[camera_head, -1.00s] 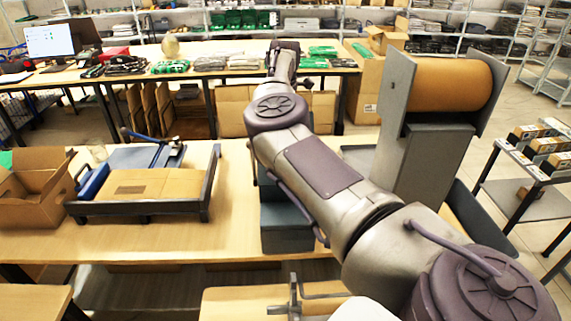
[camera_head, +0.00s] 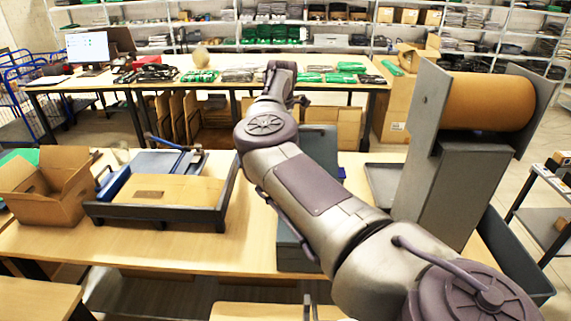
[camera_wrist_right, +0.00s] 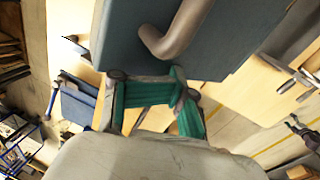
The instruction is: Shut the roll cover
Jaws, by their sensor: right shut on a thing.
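A dark blue-grey panel, which looks like the roll cover (camera_wrist_right: 110,30), fills the top of the right wrist view, with a curved grey handle (camera_wrist_right: 182,28) on it. My right gripper (camera_wrist_right: 155,100), with green pads, is at the panel's edge by the handle and shut on it; the exact contact is partly hidden. In the head view a blue-grey box (camera_head: 290,250) stands on the table, with a blue-grey panel (camera_head: 322,140) behind my arm. My right arm hides much of both and the right gripper's fingertips. My left gripper is not in view.
A tall grey stand (camera_head: 450,195) holding a brown paper roll (camera_head: 490,102) is right of my arm. A black-framed tray (camera_head: 150,213) with cardboard and an open carton (camera_head: 55,190) are on the left. Bare tabletop (camera_head: 180,245) lies in front of the tray.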

